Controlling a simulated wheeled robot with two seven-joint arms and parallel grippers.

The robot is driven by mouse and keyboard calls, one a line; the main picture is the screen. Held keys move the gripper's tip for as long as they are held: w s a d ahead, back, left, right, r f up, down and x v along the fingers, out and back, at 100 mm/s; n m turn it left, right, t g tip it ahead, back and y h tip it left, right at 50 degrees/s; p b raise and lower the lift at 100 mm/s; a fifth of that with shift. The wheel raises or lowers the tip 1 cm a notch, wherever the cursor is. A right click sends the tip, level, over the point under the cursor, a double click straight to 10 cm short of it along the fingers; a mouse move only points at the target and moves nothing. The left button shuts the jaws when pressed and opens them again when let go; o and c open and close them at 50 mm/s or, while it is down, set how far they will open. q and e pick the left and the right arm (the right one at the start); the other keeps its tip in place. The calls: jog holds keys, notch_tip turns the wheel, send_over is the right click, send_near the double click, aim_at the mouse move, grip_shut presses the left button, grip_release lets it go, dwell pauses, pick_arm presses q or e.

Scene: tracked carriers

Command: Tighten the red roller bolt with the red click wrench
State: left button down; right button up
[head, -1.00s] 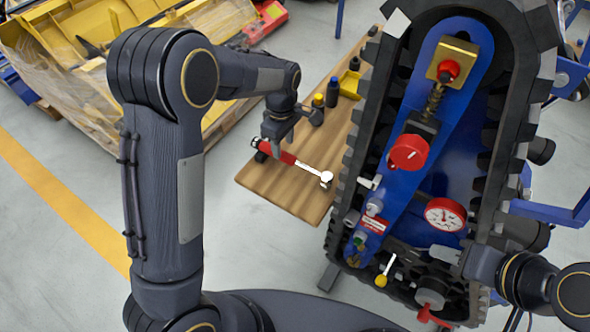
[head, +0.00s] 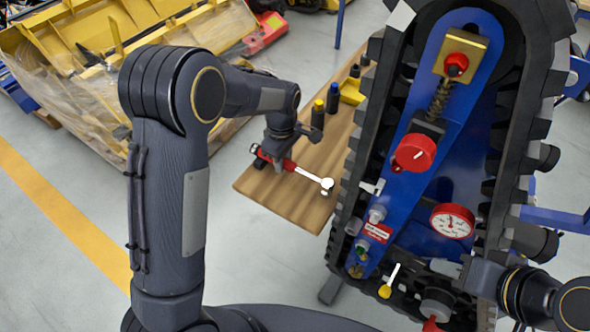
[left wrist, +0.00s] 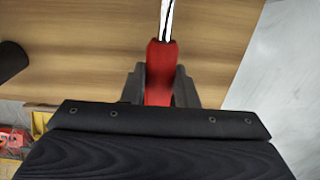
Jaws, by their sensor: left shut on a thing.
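The red click wrench (head: 308,175) has a red handle and a bright metal shaft and head. My left gripper (head: 274,162) is shut on its red handle, over the wooden board. In the left wrist view the fingers flank the red handle (left wrist: 161,70), with the shaft pointing away; I cannot tell whether the wrench touches the board. The tracked carrier (head: 395,200) stands to the right. A red bolt-like head (head: 457,65) sits on its brass block; another red part (head: 433,326) shows low down. Which is the roller bolt is unclear. My right gripper (head: 447,267) is by the lower track, its fingers unclear.
The wooden board (head: 290,205) bears dark bottles (head: 318,113) and a yellow holder (head: 352,88). The carrier also has a red knob (head: 414,152), a dial gauge (head: 452,221) and a yellow-tipped lever (head: 386,290). The floor before the board is clear.

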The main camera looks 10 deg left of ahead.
pick_arm(q)
jog(key=shift+r+p, duration=2.85)
jog(key=shift+r, duration=0.75)
jog(key=shift+f, duration=0.1)
